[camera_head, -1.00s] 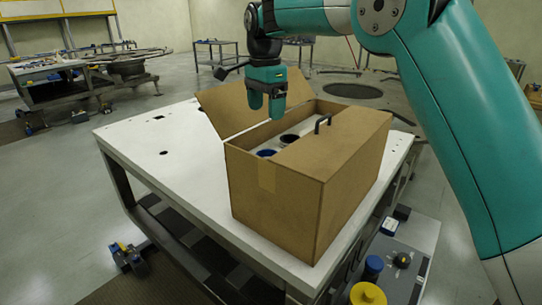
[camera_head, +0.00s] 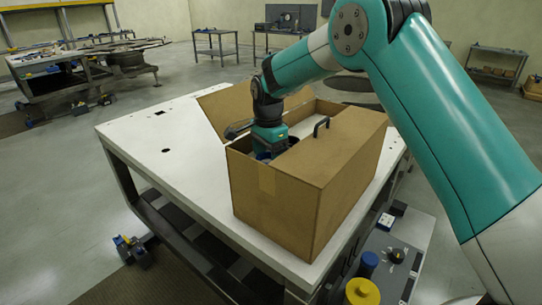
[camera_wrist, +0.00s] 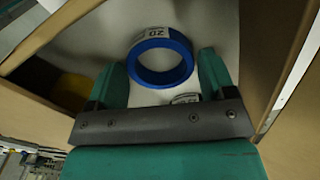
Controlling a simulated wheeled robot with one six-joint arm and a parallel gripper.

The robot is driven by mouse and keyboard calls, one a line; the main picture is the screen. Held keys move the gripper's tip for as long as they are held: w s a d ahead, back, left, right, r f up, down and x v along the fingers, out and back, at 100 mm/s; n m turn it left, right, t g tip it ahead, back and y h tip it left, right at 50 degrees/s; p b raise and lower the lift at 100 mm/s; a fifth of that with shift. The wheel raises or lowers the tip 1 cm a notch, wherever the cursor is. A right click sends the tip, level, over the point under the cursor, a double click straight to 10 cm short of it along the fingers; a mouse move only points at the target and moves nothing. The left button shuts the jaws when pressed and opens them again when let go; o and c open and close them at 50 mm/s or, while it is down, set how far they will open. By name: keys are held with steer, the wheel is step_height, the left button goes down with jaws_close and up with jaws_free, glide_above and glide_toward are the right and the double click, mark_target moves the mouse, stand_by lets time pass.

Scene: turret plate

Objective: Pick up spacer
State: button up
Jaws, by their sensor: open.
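My gripper (camera_wrist: 163,62) is open, with one green finger on each side of the ring.
The box stands on a white table (camera_head: 150,132) with a clear left side. One flap (camera_head: 222,110) is raised at the back left. A yellow knob (camera_head: 362,292) is at the lower right.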

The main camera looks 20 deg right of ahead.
steer(key=c, duration=0.7)
